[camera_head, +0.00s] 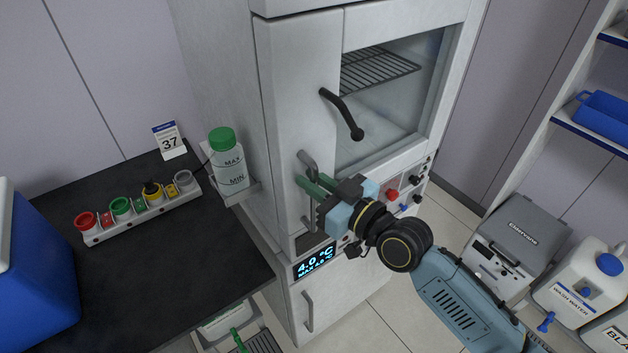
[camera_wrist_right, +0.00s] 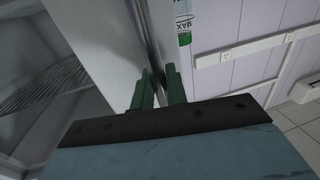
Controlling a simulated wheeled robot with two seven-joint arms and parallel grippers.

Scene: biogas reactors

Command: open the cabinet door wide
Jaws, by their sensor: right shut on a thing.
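The tall grey cabinet has a narrow door panel (camera_head: 290,95) beside a glass window (camera_head: 395,85) with a wire shelf behind it. A vertical metal handle (camera_head: 308,160) is on the narrow panel, and a black lever handle (camera_head: 343,115) is at the window's left edge. My right gripper (camera_head: 312,186) is at the metal handle, its green fingers shut on it. In the right wrist view the green fingers (camera_wrist_right: 160,90) reach to the pale panel edge; the grip itself is partly hidden. I cannot tell whether the door is ajar. My left gripper is not in view.
A dark bench (camera_head: 150,270) at left holds a blue box (camera_head: 35,270) and a rack of coloured caps (camera_head: 140,207). A green-capped bottle (camera_head: 228,160) stands close beside the cabinet. A grey case (camera_head: 520,240) and white canisters (camera_head: 580,280) are at right.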

